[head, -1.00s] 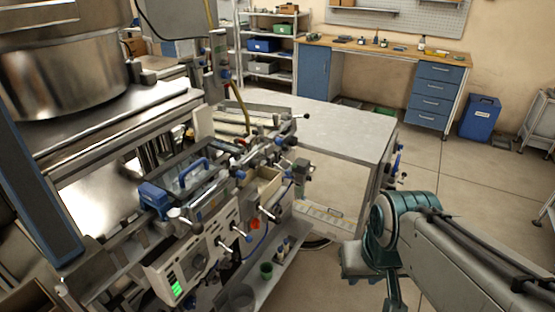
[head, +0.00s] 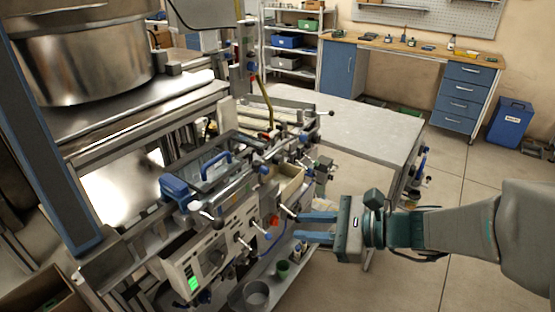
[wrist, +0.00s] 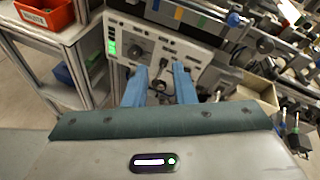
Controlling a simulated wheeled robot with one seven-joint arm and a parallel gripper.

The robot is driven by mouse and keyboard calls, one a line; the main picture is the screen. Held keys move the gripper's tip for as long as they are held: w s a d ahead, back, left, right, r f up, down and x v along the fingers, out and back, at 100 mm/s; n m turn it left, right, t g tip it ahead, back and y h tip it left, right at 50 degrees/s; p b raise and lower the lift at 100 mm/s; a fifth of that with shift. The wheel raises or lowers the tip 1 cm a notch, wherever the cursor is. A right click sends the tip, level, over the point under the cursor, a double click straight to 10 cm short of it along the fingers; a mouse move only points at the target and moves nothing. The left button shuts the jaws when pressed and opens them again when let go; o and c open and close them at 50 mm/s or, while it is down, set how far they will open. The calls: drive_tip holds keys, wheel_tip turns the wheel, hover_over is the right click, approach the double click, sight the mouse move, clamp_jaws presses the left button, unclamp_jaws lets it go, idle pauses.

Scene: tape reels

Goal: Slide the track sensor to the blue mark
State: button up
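My gripper (head: 298,227) has two blue fingers spread apart with nothing between them. In the head view it reaches left toward the machine's front panel. In the wrist view the open fingers (wrist: 160,74) point at the pale control panel (wrist: 185,45), with a dark fitting seen between them. A rail along the panel's top carries a blue mark (wrist: 152,5), a yellow mark (wrist: 178,13) and a green mark (wrist: 202,21). A dark-and-blue block (wrist: 235,19) sits right of these marks; it may be the track sensor, but I cannot tell for certain.
The machine's front has several protruding levers and knobs close to my gripper. A green cup (head: 283,268) and a grey pot (head: 256,293) stand on the low shelf below. A grey table (head: 370,125) stands behind. Open floor lies at right.

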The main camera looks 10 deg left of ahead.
sight(268, 173)
drive_tip(key=w+r+m+t+y, duration=0.2)
drive_tip(key=w+m+t, duration=0.3)
drive_tip(key=w+m, duration=0.15)
drive_tip(key=x, duration=0.4)
drive_tip(key=p+x, duration=0.1)
drive_tip(key=x, duration=0.4)
drive_tip(key=p+x, duration=0.1)
drive_tip(key=x, duration=0.3)
drive_tip(key=shift+w+r, duration=0.15)
drive_tip(key=shift+w, duration=0.25)
clamp_jaws()
